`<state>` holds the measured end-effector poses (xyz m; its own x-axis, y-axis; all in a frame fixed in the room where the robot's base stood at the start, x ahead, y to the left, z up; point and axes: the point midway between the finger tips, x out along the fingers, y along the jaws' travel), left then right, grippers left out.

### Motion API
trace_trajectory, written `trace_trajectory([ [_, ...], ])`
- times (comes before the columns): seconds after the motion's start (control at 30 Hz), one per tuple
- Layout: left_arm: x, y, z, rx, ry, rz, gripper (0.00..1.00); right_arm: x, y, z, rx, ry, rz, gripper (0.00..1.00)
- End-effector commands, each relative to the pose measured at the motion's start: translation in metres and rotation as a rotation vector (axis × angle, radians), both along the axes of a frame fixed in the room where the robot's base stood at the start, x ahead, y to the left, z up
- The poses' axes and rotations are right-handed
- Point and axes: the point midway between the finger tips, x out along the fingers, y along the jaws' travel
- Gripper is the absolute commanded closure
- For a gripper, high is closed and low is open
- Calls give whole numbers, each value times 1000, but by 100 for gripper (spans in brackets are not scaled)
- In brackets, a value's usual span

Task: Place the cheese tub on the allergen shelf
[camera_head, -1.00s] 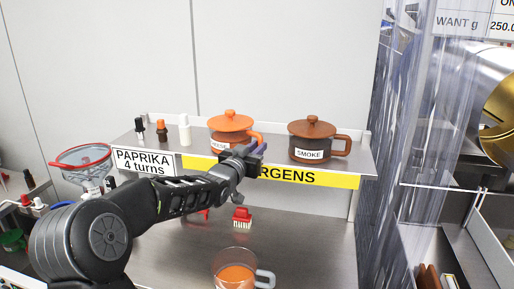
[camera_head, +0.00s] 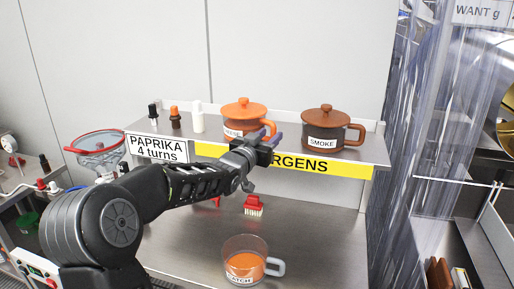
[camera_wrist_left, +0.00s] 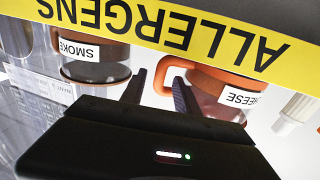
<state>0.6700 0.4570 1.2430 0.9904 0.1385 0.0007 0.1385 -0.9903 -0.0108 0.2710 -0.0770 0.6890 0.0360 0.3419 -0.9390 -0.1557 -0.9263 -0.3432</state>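The cheese tub (camera_head: 240,121), orange with an orange lid and a CHEESE label, stands upright on the allergen shelf (camera_head: 360,151), above the yellow ALLERGENS strip (camera_head: 340,169). It also shows upside down in the left wrist view (camera_wrist_left: 215,105). My left gripper (camera_head: 271,139) is at the tub's handle, on its right side. In the left wrist view its two fingers (camera_wrist_left: 160,92) are apart, with the orange handle (camera_wrist_left: 170,68) near or between them; I cannot tell whether they touch it. The gripper hides part of the tub and strip. My right gripper is not in view.
A brown SMOKE tub (camera_head: 324,128) stands right of the cheese tub. Small bottles (camera_head: 174,117) stand at the shelf's left. A strip curtain (camera_head: 430,120) hangs at right.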

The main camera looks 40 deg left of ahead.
Motion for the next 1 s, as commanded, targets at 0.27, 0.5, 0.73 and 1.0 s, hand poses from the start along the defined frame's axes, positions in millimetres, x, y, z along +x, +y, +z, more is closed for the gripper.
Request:
trace_trajectory([
  [0.27,-51,-7,-2,6,0,2,63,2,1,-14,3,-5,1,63],
  [0.5,-95,-14,-1,4,0,0,63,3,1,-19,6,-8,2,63],
  [0.73,-110,-16,-1,1,0,0,63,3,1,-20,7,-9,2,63],
  [1.0,-109,-15,-1,0,0,0,63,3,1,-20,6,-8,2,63],
])
